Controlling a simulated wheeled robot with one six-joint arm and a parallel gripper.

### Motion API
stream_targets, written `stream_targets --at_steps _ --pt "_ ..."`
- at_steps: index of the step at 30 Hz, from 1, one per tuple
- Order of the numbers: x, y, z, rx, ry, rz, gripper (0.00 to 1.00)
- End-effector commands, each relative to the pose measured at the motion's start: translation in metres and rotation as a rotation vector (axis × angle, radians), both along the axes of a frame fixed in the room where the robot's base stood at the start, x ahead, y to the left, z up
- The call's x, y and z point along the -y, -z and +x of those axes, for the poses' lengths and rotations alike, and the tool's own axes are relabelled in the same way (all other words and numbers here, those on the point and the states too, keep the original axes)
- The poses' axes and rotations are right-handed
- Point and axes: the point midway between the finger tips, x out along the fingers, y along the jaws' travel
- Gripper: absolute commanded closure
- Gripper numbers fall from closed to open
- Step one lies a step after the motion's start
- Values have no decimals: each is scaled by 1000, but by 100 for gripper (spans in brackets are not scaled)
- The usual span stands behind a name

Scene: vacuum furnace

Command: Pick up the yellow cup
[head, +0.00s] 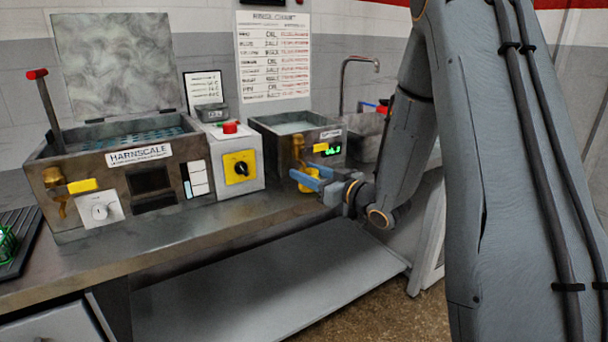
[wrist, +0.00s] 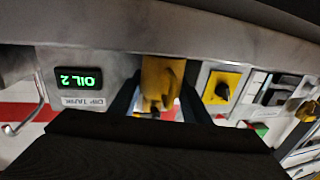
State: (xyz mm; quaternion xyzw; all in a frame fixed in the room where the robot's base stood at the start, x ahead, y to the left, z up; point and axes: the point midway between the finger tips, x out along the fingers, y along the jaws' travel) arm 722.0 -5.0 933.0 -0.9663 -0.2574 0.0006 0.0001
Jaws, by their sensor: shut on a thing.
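The yellow cup (head: 309,186) is partly hidden behind the blue fingers of my gripper (head: 303,175) in the head view. My gripper is shut on it, just below the brass tap (head: 298,148) on the front of the right tank. In the wrist view a yellow-brown shape (wrist: 160,78) lies between the dark fingers of my gripper (wrist: 158,100). There I cannot tell cup from tap. Whether the cup touches the bench is also unclear.
The right tank (head: 265,133) has a green display reading "OIL 2" in the wrist view. A control box (head: 238,178) with a red button and the HARNSCALE tank (head: 75,168) stand to the left. The bench front (head: 180,228) is clear. A sink (head: 362,135) is at the right.

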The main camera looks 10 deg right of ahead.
Motion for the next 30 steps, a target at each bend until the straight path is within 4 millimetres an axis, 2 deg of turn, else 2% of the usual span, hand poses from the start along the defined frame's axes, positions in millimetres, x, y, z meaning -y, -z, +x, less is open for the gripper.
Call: stream_targets --at_steps 21,30 --pt "69 -1 -119 1 4 0 86" --pt "81 0 -143 1 0 0 86"
